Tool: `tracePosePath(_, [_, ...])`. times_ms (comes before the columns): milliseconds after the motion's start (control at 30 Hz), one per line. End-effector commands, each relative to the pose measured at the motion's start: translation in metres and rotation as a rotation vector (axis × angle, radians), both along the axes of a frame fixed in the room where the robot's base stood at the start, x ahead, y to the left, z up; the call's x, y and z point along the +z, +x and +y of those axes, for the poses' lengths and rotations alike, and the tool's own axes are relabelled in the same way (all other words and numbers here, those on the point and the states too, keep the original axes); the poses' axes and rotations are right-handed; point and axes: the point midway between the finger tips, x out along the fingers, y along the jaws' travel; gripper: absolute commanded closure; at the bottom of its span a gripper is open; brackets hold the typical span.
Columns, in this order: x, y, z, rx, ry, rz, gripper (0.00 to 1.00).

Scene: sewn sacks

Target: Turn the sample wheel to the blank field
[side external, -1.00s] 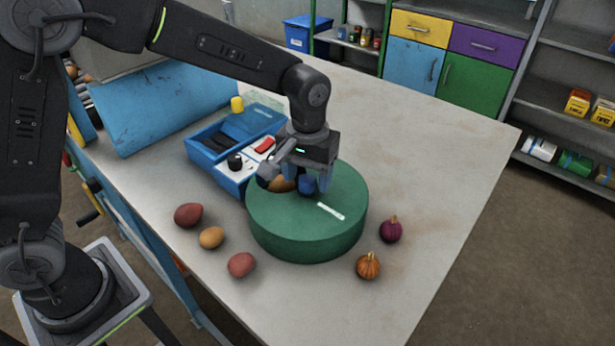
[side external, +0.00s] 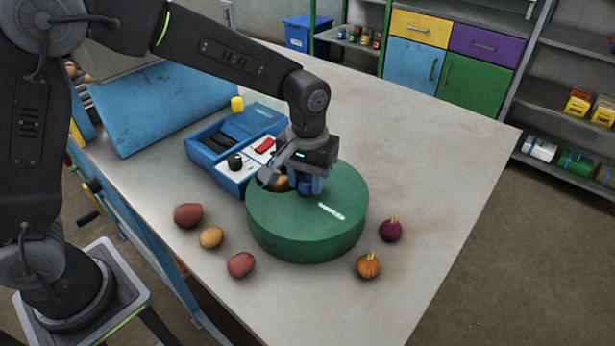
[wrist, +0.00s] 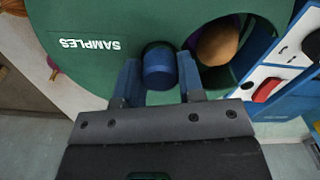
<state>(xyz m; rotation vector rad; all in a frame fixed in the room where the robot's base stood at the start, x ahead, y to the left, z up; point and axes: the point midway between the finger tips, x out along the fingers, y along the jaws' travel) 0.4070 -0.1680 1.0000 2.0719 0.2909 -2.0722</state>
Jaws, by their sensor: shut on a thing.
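The sample wheel is a green round drum (side external: 305,235) on the table, with a white SAMPLES label (wrist: 90,45) on top. A blue knob (wrist: 158,68) stands at the middle of its top. My gripper (side external: 311,188) points down over the drum and is shut on the knob, one finger on each side in the wrist view (wrist: 158,78). Beside the knob, a round window in the lid shows a brown, rounded vegetable (wrist: 217,42) against a dark inside. In the side view my gripper partly hides the window and the knob.
A blue case (side external: 236,187) with a black knob and red switch lies open close behind the drum. Red and tan potatoes (side external: 188,215) lie left of the drum. A purple onion (side external: 391,230) and an orange one (side external: 368,266) lie right. The table's right side is clear.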

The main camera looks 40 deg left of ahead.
Motion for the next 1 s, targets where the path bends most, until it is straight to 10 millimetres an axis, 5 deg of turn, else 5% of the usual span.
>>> tracePosePath(467, [0.0005, 0.0001, -0.0001, -0.026, 0.0, 0.0, 1.0])
tracePosePath(1000, [0.0006, 0.0004, -0.0005, -0.252, 0.0, -0.001, 1.0])
